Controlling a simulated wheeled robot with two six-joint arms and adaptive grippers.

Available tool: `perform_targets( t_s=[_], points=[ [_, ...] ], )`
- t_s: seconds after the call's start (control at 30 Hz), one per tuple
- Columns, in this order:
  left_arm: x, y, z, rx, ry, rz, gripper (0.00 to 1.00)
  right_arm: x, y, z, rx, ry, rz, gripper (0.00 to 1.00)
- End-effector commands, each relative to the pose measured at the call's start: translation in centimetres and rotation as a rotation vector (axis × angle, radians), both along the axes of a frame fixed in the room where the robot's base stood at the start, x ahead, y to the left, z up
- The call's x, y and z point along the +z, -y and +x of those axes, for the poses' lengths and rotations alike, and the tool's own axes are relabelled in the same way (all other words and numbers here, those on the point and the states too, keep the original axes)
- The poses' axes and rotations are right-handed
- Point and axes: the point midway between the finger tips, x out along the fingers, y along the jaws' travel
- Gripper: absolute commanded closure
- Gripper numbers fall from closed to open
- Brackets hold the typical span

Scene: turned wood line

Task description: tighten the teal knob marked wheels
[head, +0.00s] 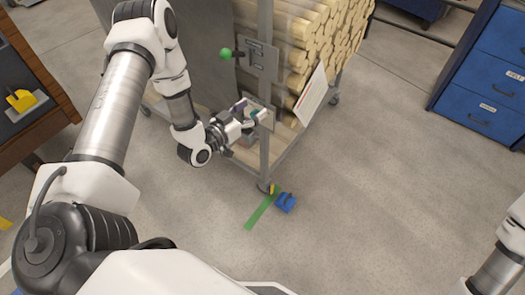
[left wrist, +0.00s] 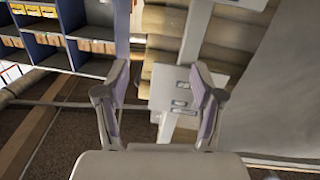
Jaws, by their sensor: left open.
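My right gripper is out of view; only part of that arm shows at the lower right.
A tilted white sign (head: 312,97) hangs to the right. A blue wheel chock (head: 286,202) and green tape (head: 262,210) are on the floor. Blue drawers (head: 487,85) stand right, with clear floor between.

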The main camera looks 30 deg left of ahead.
Motion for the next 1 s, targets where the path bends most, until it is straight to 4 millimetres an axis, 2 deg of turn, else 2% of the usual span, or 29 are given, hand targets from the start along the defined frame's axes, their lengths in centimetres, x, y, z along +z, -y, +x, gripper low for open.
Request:
perform_targets(
  t_s=[0.03, 0.1, 0.2, 0.3, 0.43, 0.53, 0.8, 1.0],
  points=[
    [-4.9, -1.4, 0.2, 0.023, 0.026, -0.004, 0.32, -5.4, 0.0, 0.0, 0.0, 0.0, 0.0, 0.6],
    [-8.0, -3.2, 0.3, 0.053, 0.047, -0.008, 0.32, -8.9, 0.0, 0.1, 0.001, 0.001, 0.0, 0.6],
    [-11.7, -5.3, 0.2, 0.099, 0.064, -0.015, 0.32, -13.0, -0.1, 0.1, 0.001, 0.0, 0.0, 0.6],
    [-13.7, -6.3, 0.0, 0.123, 0.068, -0.021, 0.32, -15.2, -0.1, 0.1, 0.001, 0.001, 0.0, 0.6],
    [-14.2, -6.4, 0.1, 0.126, 0.069, -0.022, 0.32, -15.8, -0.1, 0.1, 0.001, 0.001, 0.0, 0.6],
    [-13.9, -6.3, 1.0, 0.124, 0.07, -0.019, 0.32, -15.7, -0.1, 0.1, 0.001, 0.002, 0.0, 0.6],
    [-13.9, -5.8, 6.0, 0.123, 0.07, -0.019, 0.32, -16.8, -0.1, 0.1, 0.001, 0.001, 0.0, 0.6],
    [-13.8, -5.7, 7.8, 0.126, 0.067, -0.023, 0.32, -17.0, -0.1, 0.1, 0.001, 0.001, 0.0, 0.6]
  ],
)
